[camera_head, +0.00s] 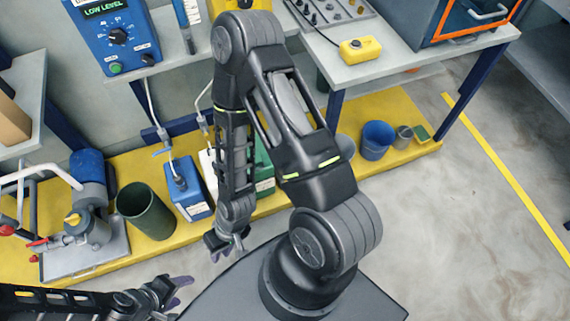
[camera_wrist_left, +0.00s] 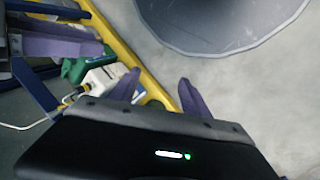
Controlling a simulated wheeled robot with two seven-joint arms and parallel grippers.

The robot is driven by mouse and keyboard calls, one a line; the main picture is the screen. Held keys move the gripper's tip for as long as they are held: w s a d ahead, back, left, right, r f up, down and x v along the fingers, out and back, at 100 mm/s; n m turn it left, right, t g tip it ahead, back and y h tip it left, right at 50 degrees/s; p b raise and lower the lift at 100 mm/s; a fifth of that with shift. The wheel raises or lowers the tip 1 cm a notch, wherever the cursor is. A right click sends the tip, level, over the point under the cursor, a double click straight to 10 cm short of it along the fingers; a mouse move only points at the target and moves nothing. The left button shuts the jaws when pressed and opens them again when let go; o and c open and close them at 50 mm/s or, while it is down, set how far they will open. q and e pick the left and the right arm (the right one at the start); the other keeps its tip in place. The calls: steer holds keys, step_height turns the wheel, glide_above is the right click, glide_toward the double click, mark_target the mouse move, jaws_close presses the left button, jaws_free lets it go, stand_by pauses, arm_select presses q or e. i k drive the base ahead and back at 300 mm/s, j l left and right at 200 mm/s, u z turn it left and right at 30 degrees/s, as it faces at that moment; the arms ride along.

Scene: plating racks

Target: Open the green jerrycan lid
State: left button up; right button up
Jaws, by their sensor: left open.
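The green jerrycan (camera_head: 264,172) stands on the yellow platform, mostly hidden behind my right arm. Its lid cannot be made out. A green body, apparently the same jerrycan (camera_wrist_left: 84,66), shows in the left wrist view beside a white container. My left gripper (camera_head: 176,296) is at the lower left, open and empty, well apart from the jerrycan. Its two purple fingers (camera_wrist_left: 160,94) stand apart in the left wrist view. My right gripper (camera_head: 225,252) hangs over the floor in front of the platform, and its jaw state is unclear.
A blue jerrycan (camera_head: 188,188) and a white one (camera_head: 209,170) stand left of the green one. A dark green bin (camera_head: 146,212) and a pump (camera_head: 88,225) are farther left. A blue bucket (camera_head: 377,140) stands to the right. The floor (camera_head: 440,215) at right is clear.

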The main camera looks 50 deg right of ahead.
mark_target(258, 158)
steer(key=z, duration=1.3)
steer(key=i+l+u, duration=0.15)
steer(key=l, duration=0.2)
steer(key=i+l+u, duration=0.3)
steer(key=i+l, duration=0.15)
steer(key=l, duration=0.25)
